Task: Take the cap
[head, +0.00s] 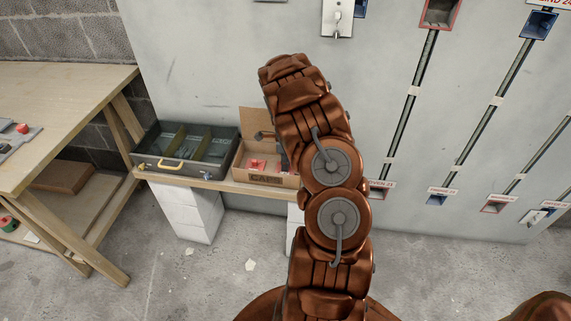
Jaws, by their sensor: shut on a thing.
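An open cardboard box (233,172) marked "CAPS" stands on a wooden shelf board against the wall, its back flap raised. Red caps (256,165) lie inside it. My arm reaches up the middle of the view and covers the box's right part. Only small dark parts of my gripper (283,158) show beside the arm, low at the right side of the box. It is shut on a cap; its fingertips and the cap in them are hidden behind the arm.
A dark green metal toolbox (165,165) with compartments stands open left of the box. The board (215,184) rests on white blocks (190,212). A wooden workbench (60,105) is at the left. Conduits and small labelled boxes line the wall at right. Floor in front is mostly clear.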

